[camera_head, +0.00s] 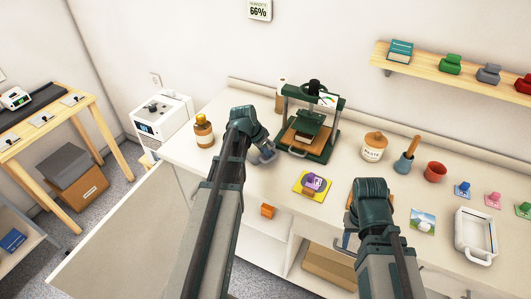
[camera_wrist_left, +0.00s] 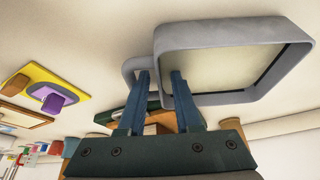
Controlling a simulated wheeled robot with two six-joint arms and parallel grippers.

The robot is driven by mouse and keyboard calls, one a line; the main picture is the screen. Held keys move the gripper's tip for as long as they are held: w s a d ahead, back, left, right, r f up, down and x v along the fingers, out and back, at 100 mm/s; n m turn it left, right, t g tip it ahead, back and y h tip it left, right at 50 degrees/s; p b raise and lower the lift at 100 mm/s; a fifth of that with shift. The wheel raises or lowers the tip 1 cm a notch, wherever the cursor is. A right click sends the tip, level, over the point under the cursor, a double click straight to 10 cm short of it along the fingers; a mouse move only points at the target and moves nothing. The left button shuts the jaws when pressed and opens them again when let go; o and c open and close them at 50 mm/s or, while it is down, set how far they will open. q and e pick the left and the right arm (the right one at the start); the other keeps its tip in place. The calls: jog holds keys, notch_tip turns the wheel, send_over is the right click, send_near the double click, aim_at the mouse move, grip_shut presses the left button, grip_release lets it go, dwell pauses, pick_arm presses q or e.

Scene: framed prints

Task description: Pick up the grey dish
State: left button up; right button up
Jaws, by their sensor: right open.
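The grey dish (camera_wrist_left: 235,55) is a square, thick-rimmed dish with a loop handle, large in the left wrist view, which shows the table upside down. In the head view the dish (camera_head: 264,156) is on the white counter, mostly hidden behind my left arm. My left gripper (camera_wrist_left: 160,73) is at the dish's handle side. Its two blue fingers are apart, with the handle and near wall close to or between their tips; I cannot tell whether they touch. My right gripper (camera_head: 347,240) is open, low at the counter's front edge, away from the dish.
A purple stamp on a yellow pad (camera_head: 313,183) lies right of the dish. A green press (camera_head: 310,125) stands behind it, an amber bottle (camera_head: 204,132) to its left. A paste jar (camera_head: 374,147), red cup (camera_head: 435,172) and white tray (camera_head: 475,235) stand further right.

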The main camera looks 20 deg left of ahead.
pick_arm(q)
jog(key=shift+p+v, duration=0.8)
jog(key=p+v, duration=0.9)
jog(key=v, duration=0.1)
jog(key=shift+s+r+p, duration=0.15)
jog(key=shift+r+p, duration=0.2)
jog(key=shift+p, duration=0.05)
